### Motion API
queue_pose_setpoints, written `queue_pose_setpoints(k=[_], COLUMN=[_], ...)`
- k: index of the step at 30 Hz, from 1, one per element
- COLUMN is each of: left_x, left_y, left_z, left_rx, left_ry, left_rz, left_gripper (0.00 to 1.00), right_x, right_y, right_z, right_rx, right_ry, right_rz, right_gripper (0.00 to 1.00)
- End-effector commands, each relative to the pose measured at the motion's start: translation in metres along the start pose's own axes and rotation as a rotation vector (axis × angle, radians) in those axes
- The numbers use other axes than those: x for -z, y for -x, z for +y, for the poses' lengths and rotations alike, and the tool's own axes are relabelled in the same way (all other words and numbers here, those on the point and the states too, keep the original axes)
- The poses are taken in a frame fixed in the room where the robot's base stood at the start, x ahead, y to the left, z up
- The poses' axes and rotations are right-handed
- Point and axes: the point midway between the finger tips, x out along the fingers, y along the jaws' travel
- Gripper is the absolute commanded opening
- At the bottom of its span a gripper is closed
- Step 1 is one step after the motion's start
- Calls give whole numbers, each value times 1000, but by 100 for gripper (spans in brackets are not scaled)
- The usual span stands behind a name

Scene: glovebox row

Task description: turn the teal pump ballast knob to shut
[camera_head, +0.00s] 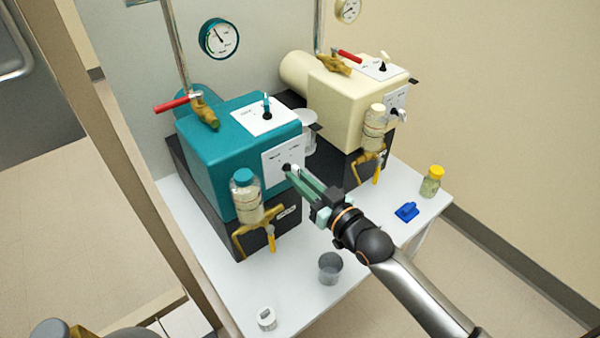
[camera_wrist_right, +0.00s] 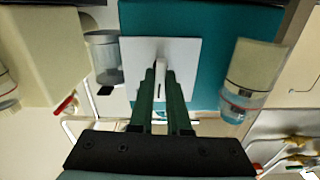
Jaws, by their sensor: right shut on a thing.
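The teal pump (camera_head: 212,150) stands on the white table, with a white plate (camera_head: 270,168) on its front face. The ballast knob (camera_head: 288,167) on this plate is mostly hidden by my fingertips in the head view. In the right wrist view the knob (camera_wrist_right: 161,66) shows as a pale bar between the fingers, in front of the white plate (camera_wrist_right: 185,50). My right gripper (camera_head: 294,171) reaches in from the lower right and is shut on the knob; its green fingers show in the wrist view (camera_wrist_right: 160,85). My left gripper is not in view.
A cream pump (camera_head: 350,100) stands to the right. A jar with a teal cap (camera_head: 246,200) and a brass valve (camera_head: 262,222) sit left of my gripper. A grey cup (camera_head: 330,267), a blue item (camera_head: 407,211) and a yellow-capped jar (camera_head: 431,182) stand on the table.

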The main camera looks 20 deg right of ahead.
Motion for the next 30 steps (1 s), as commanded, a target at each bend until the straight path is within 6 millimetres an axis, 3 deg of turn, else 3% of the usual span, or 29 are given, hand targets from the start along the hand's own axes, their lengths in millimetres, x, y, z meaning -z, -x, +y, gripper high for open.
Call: queue_pose_setpoints(k=[20,21,28,30], left_x=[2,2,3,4], left_y=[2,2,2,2], left_z=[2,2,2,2], left_rx=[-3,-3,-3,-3], left_ry=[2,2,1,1], left_rz=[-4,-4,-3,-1], left_gripper=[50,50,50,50], right_x=[0,0,0,0], right_y=[0,0,0,0], right_z=[0,0,0,0], right_rx=[0,0,0,0], right_ry=[75,74,73,73], right_rz=[2,2,1,1], right_gripper=[0,19,45,45])
